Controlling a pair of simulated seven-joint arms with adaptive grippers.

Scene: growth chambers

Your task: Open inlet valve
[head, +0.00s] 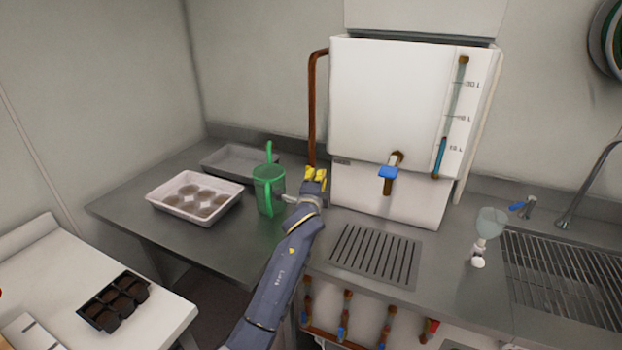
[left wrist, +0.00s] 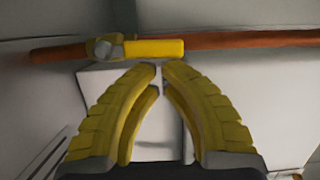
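The inlet valve (left wrist: 104,49) sits on a brown copper pipe (left wrist: 240,40) in the left wrist view. Its yellow handle (left wrist: 153,49) lies along the pipe. In the head view the copper pipe (head: 312,110) runs down the tank's left side, and its lower end and the valve are hard to make out behind my gripper. My left gripper (head: 316,174) is at the pipe's lower part. Its yellow fingers (left wrist: 159,70) nearly meet at the tips, with nothing visible between them, and point at the handle without visibly gripping it. My right gripper is not in view.
A green pitcher (head: 268,190) stands close left of my gripper. The white tank (head: 385,95) has a blue-handled tap (head: 388,172) in front. A drain grate (head: 375,257) lies before it. A white tray (head: 163,203) with round pots is further left.

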